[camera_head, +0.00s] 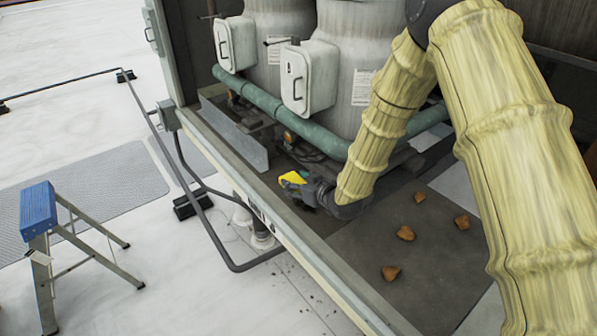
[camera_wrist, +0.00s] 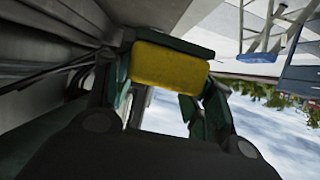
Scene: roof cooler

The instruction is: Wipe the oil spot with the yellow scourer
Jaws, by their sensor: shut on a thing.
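My gripper (camera_head: 308,188) is shut on the yellow scourer (camera_head: 293,178), low inside the cooler housing near its front edge. In the wrist view the scourer (camera_wrist: 168,66) sits between the two dark fingers of my gripper (camera_wrist: 170,75), its broad yellow face toward the camera. Dark marks show on the housing floor around the gripper, but I cannot tell an oil spot apart from them. My arm and hand hide part of the floor there. I cannot tell whether the scourer touches the floor.
Several brown lumps (camera_head: 405,233) lie on the dark mat (camera_head: 350,245) to the right. A green pipe (camera_head: 265,101) and white tanks (camera_head: 355,60) stand behind. The housing's front rail (camera_head: 280,230) runs along the edge. A blue-topped stepladder (camera_head: 40,205) stands outside on the left.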

